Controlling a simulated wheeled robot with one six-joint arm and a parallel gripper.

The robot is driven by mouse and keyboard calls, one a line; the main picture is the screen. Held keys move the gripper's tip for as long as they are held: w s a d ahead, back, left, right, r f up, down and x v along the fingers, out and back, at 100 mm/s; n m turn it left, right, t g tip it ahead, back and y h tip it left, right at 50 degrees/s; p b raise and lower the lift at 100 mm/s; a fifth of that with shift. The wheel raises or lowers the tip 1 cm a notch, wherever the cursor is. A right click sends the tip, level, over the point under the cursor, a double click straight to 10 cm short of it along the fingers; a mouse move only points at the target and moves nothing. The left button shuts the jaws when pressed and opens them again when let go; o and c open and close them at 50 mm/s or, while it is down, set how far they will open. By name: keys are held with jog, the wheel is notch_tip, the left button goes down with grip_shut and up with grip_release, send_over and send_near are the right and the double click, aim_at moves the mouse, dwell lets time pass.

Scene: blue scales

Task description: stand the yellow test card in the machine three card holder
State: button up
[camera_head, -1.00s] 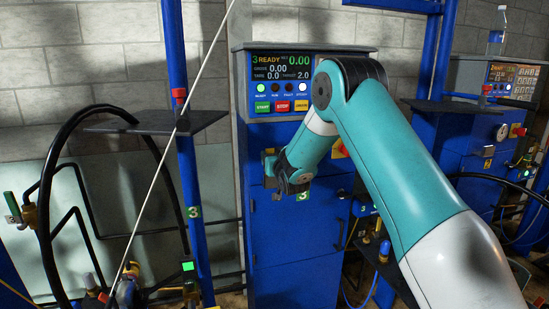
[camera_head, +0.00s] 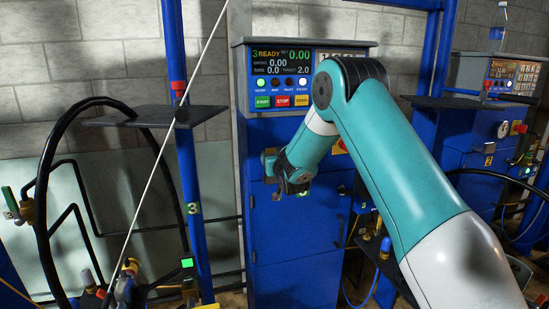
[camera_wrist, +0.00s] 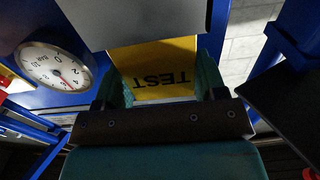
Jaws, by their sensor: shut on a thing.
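The yellow test card (camera_wrist: 158,62) is between the fingers of my gripper (camera_wrist: 163,84) in the wrist view. Its printed word TEST appears upside down. My gripper is shut on it. The card's far edge meets or passes behind a grey panel (camera_wrist: 145,20) at the top of that view; I cannot tell if they touch. In the head view, machine three (camera_head: 290,85) is a blue cabinet with a lit display reading 3 READY. My wrist is in front of it, and the fingers and card are hidden there. I cannot make out the card holder clearly.
A round pressure gauge (camera_wrist: 58,68) is at the left of the wrist view. In the head view, a dark shelf (camera_head: 155,117) on a blue post stands left of machine three, with a black hose (camera_head: 45,205) beyond. Another blue machine (camera_head: 480,120) stands at right.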

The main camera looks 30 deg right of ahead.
jog(key=shift+f, duration=0.1)
jog(key=o, duration=1)
jog(key=shift+o, duration=0.2)
jog(key=b+v, duration=0.8)
jog(key=v, duration=0.9)
jog(key=shift+s, duration=0.2)
jog(key=shift+a, duration=0.1)
